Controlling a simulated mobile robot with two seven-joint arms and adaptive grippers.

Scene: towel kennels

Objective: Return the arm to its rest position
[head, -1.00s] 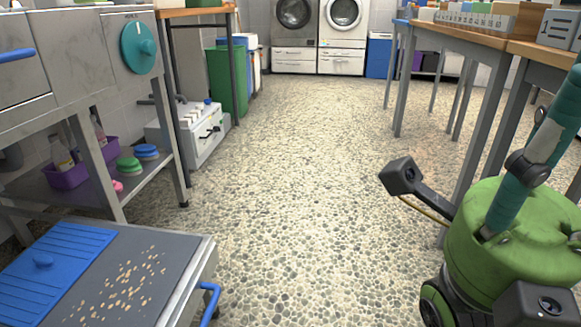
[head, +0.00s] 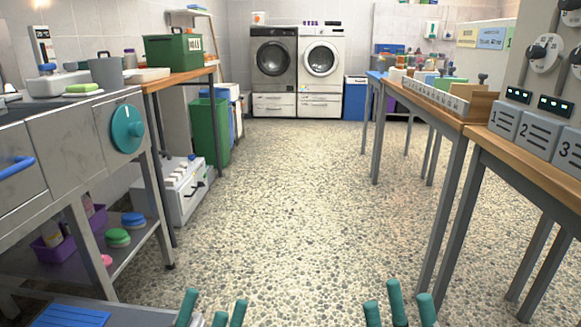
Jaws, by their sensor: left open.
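My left gripper (head: 212,310) shows at the bottom edge of the head view, left of centre. Its teal fingers point up and stand apart, with nothing between them. My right gripper (head: 400,306) shows at the bottom edge, right of centre. Its teal fingers also stand apart and look empty. Only the fingers of both grippers show. The palms and arms are below the frame. Both grippers appear over the pebbled floor, clear of the furniture.
A steel counter (head: 85,150) with a lower shelf (head: 85,262) stands at left. Wood-topped tables (head: 530,178) line the right. The pebbled floor (head: 290,200) is open between them, back to two washing machines (head: 321,72). A blue ribbed panel (head: 70,317) shows bottom left.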

